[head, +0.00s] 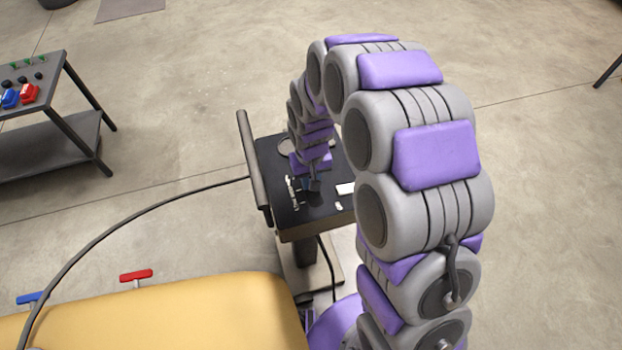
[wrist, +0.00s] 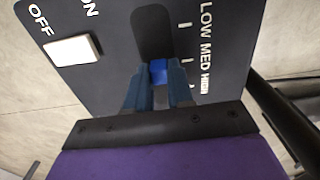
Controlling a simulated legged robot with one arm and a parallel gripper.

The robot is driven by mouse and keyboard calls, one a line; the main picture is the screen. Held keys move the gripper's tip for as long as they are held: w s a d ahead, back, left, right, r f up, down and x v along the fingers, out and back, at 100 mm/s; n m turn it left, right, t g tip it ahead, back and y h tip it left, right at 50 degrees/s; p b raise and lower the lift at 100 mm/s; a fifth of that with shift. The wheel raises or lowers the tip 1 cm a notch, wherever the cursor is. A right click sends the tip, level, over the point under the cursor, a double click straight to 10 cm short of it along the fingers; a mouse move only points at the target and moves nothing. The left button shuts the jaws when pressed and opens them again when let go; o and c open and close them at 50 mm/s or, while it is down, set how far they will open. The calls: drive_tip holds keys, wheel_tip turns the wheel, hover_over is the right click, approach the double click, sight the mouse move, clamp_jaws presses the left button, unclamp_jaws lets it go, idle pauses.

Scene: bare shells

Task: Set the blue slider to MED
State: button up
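The blue slider (wrist: 159,72) sits in a dark slot (wrist: 153,30) on a black control panel (wrist: 105,85) in the wrist view. White marks beside the slot read LOW, MED (wrist: 205,48) and HIGH. The slider appears between the MED and HIGH marks. My gripper (wrist: 158,78) has one finger on each side of the slider, with both fingertips close against it, so it looks shut on it. The fingers hide the lower end of the slot. In the head view my gripper (head: 313,186) is low over the panel (head: 285,220), and the slider is too small to make out.
A white OFF/ON switch (wrist: 73,50) is left of the slot in the wrist view. The panel stands on a post, with a grey bar (head: 254,165) along its left edge. A table (head: 50,90) with red and blue things stands at far left. The floor between is open.

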drive_tip(key=o, duration=0.4)
wheel_tip(320, 180, up, 17)
drive_tip(key=p, duration=0.3)
drive_tip(key=shift+a+r, duration=0.15)
idle(0.3)
drive_tip(key=s+d+r+m, duration=0.1)
drive_tip(key=s+d, duration=0.3)
drive_tip(key=s, duration=0.5)
drive_tip(key=s+d+r+m+g, duration=0.1)
drive_tip(key=s+d, duration=0.4)
drive_tip(key=s, duration=0.5)
drive_tip(key=s+d+r+m, duration=0.1)
drive_tip(key=s+d+r, duration=0.2)
drive_tip(key=s, duration=0.7)
drive_tip(key=shift+d+g, duration=0.4)
drive_tip(key=shift+d, duration=0.3)
